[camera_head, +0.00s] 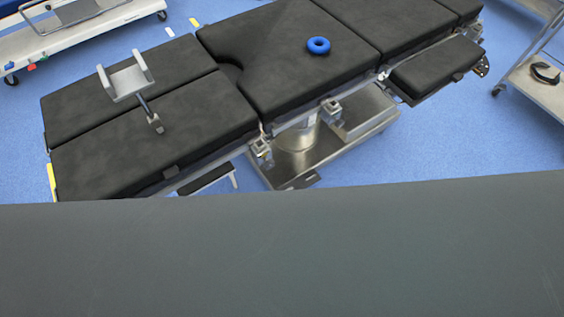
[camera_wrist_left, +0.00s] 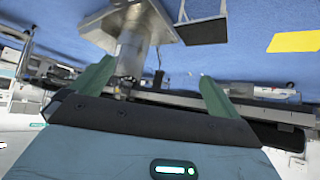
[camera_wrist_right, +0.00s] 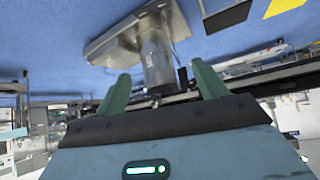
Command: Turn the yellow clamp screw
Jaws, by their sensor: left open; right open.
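The black padded operating table (camera_head: 290,45) runs diagonally across the head view. Small metal clamps (camera_head: 262,150) sit on its near side rail, and another clamp (camera_head: 332,106) is further right. I cannot make out a yellow screw on any of them. My left gripper (camera_wrist_left: 155,82) shows in the left wrist view with its two green fingers apart and nothing between them. My right gripper (camera_wrist_right: 162,82) shows in the right wrist view, also open and empty. Neither gripper is in the head view. Both wrist views look tilted, with the table's metal column beyond the fingers.
A blue ring (camera_head: 318,46) lies on the table pad. A grey U-shaped holder (camera_head: 128,81) stands on a post at the left section. A white trolley (camera_head: 75,38) is at upper left, a metal cart (camera_head: 540,88) at right. A dark grey surface fills the lower head view.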

